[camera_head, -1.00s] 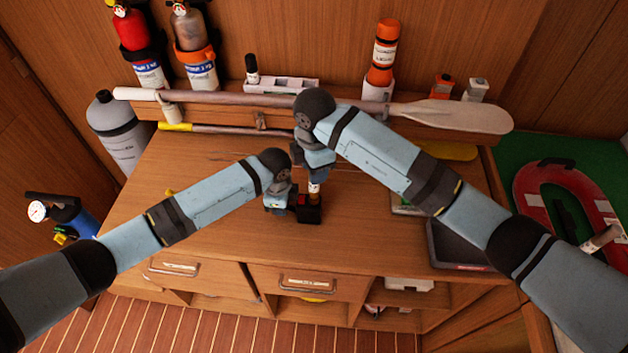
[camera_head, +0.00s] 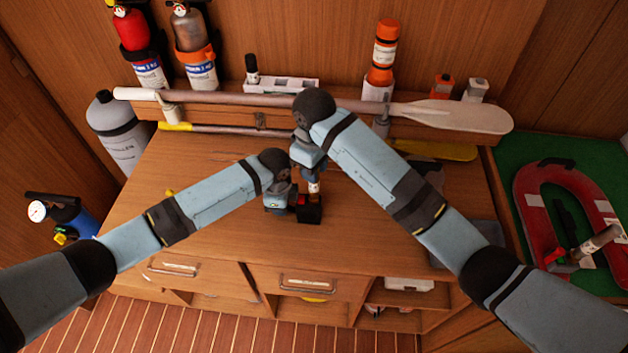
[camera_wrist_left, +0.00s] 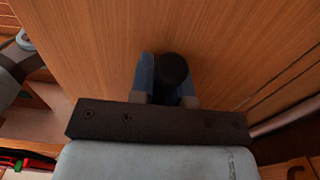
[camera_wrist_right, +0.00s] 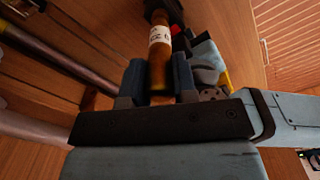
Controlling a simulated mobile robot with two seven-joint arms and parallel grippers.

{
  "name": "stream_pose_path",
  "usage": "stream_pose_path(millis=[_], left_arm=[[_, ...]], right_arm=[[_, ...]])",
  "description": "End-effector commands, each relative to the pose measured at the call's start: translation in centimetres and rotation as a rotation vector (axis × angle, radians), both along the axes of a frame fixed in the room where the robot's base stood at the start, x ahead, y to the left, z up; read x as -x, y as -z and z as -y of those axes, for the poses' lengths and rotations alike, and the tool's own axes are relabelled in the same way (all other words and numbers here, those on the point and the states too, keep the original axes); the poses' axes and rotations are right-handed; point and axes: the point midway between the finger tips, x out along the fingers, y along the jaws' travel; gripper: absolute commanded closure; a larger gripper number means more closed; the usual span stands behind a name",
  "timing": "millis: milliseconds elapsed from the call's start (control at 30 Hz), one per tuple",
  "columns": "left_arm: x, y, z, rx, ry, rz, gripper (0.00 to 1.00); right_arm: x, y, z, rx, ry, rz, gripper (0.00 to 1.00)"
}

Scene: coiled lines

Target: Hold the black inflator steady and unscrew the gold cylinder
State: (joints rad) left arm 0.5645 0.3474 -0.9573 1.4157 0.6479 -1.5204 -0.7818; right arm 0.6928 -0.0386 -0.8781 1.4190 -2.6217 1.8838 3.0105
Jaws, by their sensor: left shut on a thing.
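The black inflator (camera_head: 309,214) stands on the wooden bench top, with a red part beside my left fingers. My left gripper (camera_head: 287,203) is shut on it from the left. In the left wrist view, a round black end (camera_wrist_left: 173,70) shows between the left fingers. The gold cylinder (camera_wrist_right: 159,66), with a white label, rises from the inflator. My right gripper (camera_head: 313,178) is above the inflator, its fingers on both sides of the cylinder. The fingers look close against it, but I cannot tell whether they grip. The cylinder's threaded joint is not visible.
A long paddle (camera_head: 455,115) lies along the raised ledge behind the arms. Extinguishers (camera_head: 190,45) and an orange canister (camera_head: 382,55) stand at the back. The left bench top (camera_head: 200,165) is mostly clear.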

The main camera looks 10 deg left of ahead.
Motion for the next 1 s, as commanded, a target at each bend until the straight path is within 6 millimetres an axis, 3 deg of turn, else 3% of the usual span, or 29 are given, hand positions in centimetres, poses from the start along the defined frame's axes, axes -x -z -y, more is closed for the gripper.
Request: stream_pose_path(millis=[67,400,1000], left_arm=[[-0.01,-0.03,0.04,0.001,0.0,0.0,1.0],[-0.01,-0.03,0.06,0.001,0.0,0.001,1.0],[0.0,-0.01,0.04,0.001,0.0,0.0,1.0]], right_arm=[[-0.07,-0.01,0.08,0.002,-0.033,0.001,1.0],[-0.19,-0.07,0.22,0.006,-0.851,0.003,1.0],[0.01,-0.62,0.01,0.0,-0.847,0.001,1.0]])
